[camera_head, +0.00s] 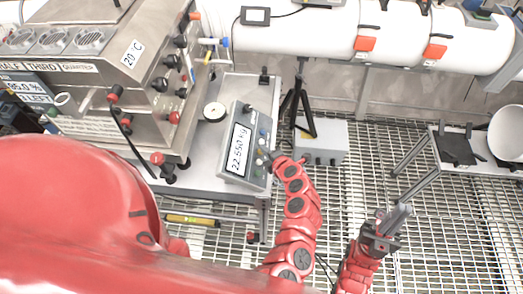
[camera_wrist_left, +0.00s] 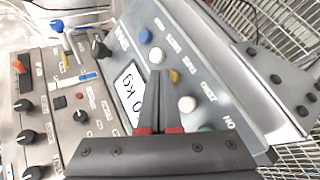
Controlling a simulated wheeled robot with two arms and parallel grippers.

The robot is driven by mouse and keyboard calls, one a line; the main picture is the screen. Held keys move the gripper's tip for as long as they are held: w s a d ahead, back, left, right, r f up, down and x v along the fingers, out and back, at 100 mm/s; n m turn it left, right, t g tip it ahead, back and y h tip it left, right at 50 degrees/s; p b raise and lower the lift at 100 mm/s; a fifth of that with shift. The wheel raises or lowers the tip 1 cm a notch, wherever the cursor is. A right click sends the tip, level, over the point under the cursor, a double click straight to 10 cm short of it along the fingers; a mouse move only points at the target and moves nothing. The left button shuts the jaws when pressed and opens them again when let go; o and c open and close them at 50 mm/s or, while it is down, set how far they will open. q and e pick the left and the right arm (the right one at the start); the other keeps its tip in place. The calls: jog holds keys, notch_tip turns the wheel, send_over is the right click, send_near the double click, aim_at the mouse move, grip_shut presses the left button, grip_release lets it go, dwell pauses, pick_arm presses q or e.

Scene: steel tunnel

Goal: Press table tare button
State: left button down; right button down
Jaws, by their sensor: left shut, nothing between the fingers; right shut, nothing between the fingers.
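The grey table scale indicator (camera_head: 240,155) lies on the steel table, its display reading about 22.550 kg. In the left wrist view its sloped panel (camera_wrist_left: 232,70) carries a row of buttons: blue, white (camera_wrist_left: 156,55), yellow (camera_wrist_left: 174,76), another white (camera_wrist_left: 187,103) and a partly hidden green one. The small label beside the yellow button seems to read TARE. My left gripper (camera_wrist_left: 160,72) is shut and empty over the panel, its tips between the upper white and yellow buttons. I cannot tell whether it touches. My right gripper (camera_head: 401,212) is shut and empty, away to the right.
A steel control box (camera_head: 110,60) with black knobs and a cable stands left of the indicator. A round dial gauge (camera_head: 214,111) is beside it.

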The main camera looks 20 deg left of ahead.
pick_arm(q)
jog(key=shift+a+f, duration=0.15)
jog(key=shift+f, duration=0.1)
jog(key=shift+r, duration=0.1)
jog(key=shift+d+r, duration=0.25)
jog(key=shift+r, duration=0.15)
jog(key=shift+w+d+r+p, duration=0.15)
jog(key=shift+d+r+p, duration=0.2)
jog(key=shift+r, duration=0.15)
jog(key=d+r, duration=0.1)
jog(key=r+p, duration=0.1)
jog(key=d+r, duration=0.1)
jog(key=shift+w+d+r, duration=0.3)
jog(key=shift+w+r, duration=0.05)
jog(key=shift+r, duration=0.05)
dwell(0.5)
